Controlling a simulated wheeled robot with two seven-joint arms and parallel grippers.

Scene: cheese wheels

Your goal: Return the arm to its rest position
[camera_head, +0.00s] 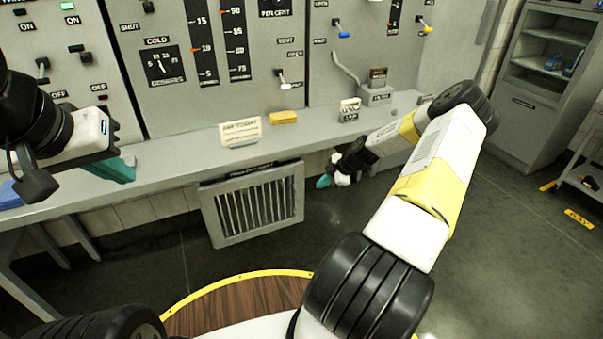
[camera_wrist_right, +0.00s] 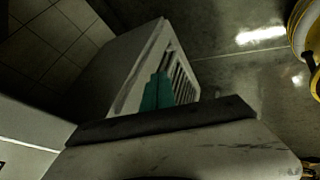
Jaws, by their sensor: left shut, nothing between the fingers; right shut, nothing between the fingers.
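My left gripper (camera_head: 122,170) is at the left of the head view, with its teal fingers together and empty, over the left part of the grey ledge. My right arm (camera_head: 430,170) reaches out from the lower middle, bends at the upper right and comes back toward the ledge. Its gripper (camera_head: 324,182) hangs below the ledge's front edge, to the right of the vented box, with teal fingertips shut and empty. In the right wrist view the teal fingers (camera_wrist_right: 157,92) are together in front of the vented box.
The grey ledge (camera_head: 190,150) runs below the control panel and holds a paper sign (camera_head: 240,132), a yellow block (camera_head: 283,117) and a small card stand (camera_head: 349,110). The vented box (camera_head: 206,207) stands beneath it. A shelf cabinet (camera_head: 535,110) is at the right. Open floor (camera_head: 500,250) lies at the lower right.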

